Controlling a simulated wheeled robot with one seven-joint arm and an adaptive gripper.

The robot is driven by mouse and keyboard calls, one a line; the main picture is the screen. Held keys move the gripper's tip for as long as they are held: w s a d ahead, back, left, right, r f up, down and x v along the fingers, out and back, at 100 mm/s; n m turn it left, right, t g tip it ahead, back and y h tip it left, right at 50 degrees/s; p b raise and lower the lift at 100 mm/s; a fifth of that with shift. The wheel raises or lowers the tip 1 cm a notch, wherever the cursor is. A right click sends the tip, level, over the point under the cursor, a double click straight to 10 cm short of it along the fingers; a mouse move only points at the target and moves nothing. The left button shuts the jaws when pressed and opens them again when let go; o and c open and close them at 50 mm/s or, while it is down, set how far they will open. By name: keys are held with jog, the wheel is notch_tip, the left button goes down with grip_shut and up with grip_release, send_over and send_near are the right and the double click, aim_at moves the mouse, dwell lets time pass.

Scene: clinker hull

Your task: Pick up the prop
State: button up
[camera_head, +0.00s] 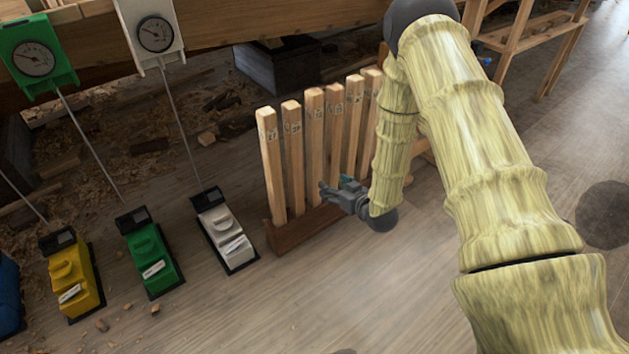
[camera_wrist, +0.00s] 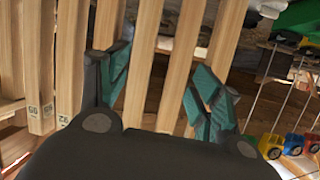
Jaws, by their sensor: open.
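The props are several square wooden posts with small printed labels near their tops. They stand upright in a row in a wooden base (camera_head: 300,228) in the head view. The nearest prop (camera_head: 271,165) is at the left end of the row. My gripper (camera_head: 328,192) is in front of the row, at about the lower half of the props. In the wrist view my gripper (camera_wrist: 160,82) has its two teal-padded fingers spread apart. One prop (camera_wrist: 145,65) passes through the space between the fingers, and another prop (camera_wrist: 184,65) passes near the right finger. I cannot tell whether either is touched.
White (camera_head: 228,240), green (camera_head: 152,262) and yellow (camera_head: 73,283) blocks with rods stand on the floor to the left. Dial gauges (camera_head: 155,34) hang above. A timber beam (camera_head: 250,20) runs across the back. Wood scraps litter the floor behind; the front floor is mostly clear.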

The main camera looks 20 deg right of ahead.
aim_at(318, 152)
jog(key=w+t+y+b, duration=0.1)
jog(key=w+b, duration=0.2)
jog(key=w, duration=0.1)
jog(key=w+r+n+t+b, duration=0.1)
jog(key=w+b, duration=0.2)
jog(key=w, duration=0.1)
jog(key=w+t+y+b, duration=0.1)
jog(key=w+b, duration=0.3)
jog(key=w, duration=0.1)
jog(key=shift+d+r+n+y, duration=0.15)
jog(key=shift+d+n+y, duration=0.15)
jog(key=shift+n, duration=0.1)
jog(key=shift+b+x, duration=0.6)
jog(key=shift+x, duration=0.2)
jog(key=b+x, duration=0.2)
jog(key=x, duration=0.1)
jog(key=shift+s+a+r, duration=0.1)
jog(key=shift+a, duration=0.1)
jog(key=shift+w+r, duration=0.1)
jog(key=shift+w, duration=0.25)
jog(key=shift+a, duration=0.1)
grip_shut()
jog(key=shift+r, duration=0.1)
